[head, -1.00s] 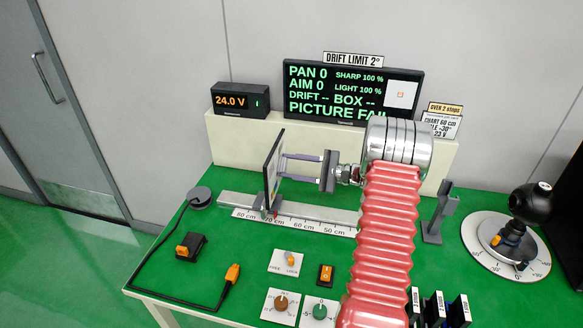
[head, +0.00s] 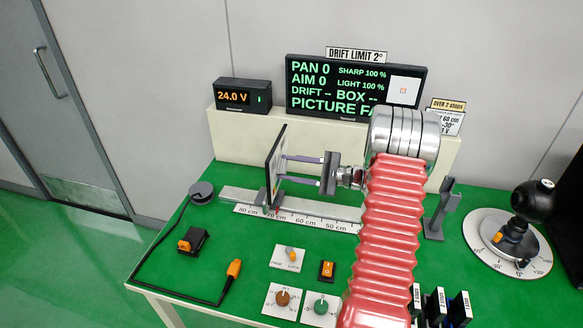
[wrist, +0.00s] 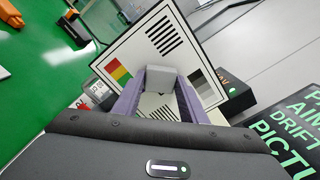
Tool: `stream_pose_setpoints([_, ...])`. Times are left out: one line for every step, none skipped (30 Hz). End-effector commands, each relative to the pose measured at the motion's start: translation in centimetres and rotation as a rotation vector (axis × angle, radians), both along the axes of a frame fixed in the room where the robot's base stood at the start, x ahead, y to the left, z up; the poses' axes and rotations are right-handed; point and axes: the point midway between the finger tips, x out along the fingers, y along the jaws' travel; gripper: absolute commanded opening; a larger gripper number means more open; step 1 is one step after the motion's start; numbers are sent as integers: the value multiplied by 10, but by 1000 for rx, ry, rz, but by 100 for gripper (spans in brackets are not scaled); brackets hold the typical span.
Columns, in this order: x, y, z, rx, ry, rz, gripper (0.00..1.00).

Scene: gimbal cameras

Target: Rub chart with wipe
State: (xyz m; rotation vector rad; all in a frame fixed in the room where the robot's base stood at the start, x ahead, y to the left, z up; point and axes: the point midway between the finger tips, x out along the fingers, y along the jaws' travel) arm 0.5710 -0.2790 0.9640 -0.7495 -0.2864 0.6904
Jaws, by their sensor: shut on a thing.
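The chart (head: 276,165) stands upright in a holder on the rail and shows nearly edge-on in the head view. In the wrist view the chart (wrist: 206,50) shows its white face with black bars, colour patches and grey patches. My gripper (head: 286,171) points at this face from the right. In the wrist view my gripper (wrist: 160,82) has its two purple fingers shut on a light grey block, the wipe (wrist: 161,78). The wipe lies in front of the chart's lower middle. I cannot tell whether it touches the chart. The fingers hide part of the face.
The rail (head: 235,195) carries a centimetre scale. The display (head: 350,85) reads PAN 0, AIM 0 and a partly covered PICTURE line. Switches, knobs (head: 283,298) and a cable plug (head: 234,268) lie in front. A dial with a black camera (head: 533,200) stands at right.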

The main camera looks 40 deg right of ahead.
Motion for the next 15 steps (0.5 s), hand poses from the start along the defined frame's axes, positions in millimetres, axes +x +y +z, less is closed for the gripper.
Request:
stream_pose_setpoints([0, 0, 0, 0, 0, 0, 20])
stream_pose_setpoints([0, 0, 0, 0, 0, 0, 20])
stream_pose_setpoints([0, 0, 0, 0, 0, 0, 20])
stream_pose_setpoints([0, 0, 0, 1, 1, 0, 20])
stream_pose_setpoints([-1, 1, 0, 1, 1, 0, 20])
stream_pose_setpoints([-2, 2, 0, 1, 1, 0, 20])
stream_pose_setpoints([-3, 3, 0, 1, 1, 0, 20])
stream_pose_setpoints([-4, 4, 0, 1, 2, -1, 20])
stream_pose_setpoints([-5, 6, 0, 1, 2, -1, 20])
stream_pose_setpoints([-6, 8, 0, 0, 1, -1, 20])
stream_pose_setpoints([-8, 9, 0, 0, 1, -1, 20])
stream_pose_setpoints([-9, 11, 0, 0, 1, -1, 20])
stream_pose_setpoints([-10, 13, 0, 0, 1, -1, 20])
stream_pose_setpoints([-12, 14, 0, 0, 1, -1, 20])
stream_pose_setpoints([-13, 16, 0, 1, 1, 0, 20])
